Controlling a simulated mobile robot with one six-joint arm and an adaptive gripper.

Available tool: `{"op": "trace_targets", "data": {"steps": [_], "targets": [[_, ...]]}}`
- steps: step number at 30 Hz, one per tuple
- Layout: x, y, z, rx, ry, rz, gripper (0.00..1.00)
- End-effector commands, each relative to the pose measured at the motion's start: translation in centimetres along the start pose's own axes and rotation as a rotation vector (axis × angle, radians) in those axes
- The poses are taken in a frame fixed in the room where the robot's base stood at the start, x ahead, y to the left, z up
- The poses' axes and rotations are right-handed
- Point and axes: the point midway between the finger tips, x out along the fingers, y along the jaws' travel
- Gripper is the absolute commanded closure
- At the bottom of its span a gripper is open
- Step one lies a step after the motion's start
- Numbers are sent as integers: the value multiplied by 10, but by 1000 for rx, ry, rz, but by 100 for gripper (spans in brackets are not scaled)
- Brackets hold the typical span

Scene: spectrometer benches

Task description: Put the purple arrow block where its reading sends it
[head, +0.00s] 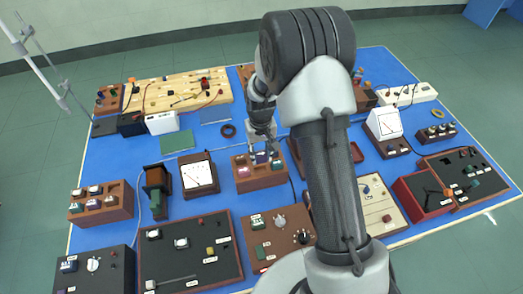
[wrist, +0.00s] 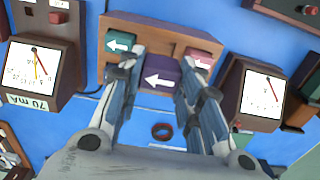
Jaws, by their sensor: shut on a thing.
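The purple arrow block (wrist: 162,76) is between my fingertips in the wrist view, its white arrow pointing left there. My gripper (wrist: 156,84) is shut on it. In the head view my gripper (head: 262,148) is over a brown wooden rack (head: 262,181), with the purple block (head: 261,157) at its top edge; I cannot tell whether it is clear of its slot. The rack also shows in the wrist view (wrist: 150,27), holding a green arrow block (wrist: 121,42) and a pink arrow block (wrist: 200,59). Two needle meters flank it, left (wrist: 33,66) and right (wrist: 263,93); their scales are too small to read surely.
In the head view another rack of blocks (head: 101,218) stands at left. Dark control panels (head: 190,275) fill the front. A white meter (head: 385,123) stands at right. Bare blue table shows in gaps.

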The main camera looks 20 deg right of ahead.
Motion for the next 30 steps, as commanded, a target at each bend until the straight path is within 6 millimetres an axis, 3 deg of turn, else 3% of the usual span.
{"op": "trace_targets", "data": {"steps": [11, 30], "targets": [[12, 0, -2, 1, 0, 0, 93], [50, 0, -2, 0, 0, 0, 93]]}}
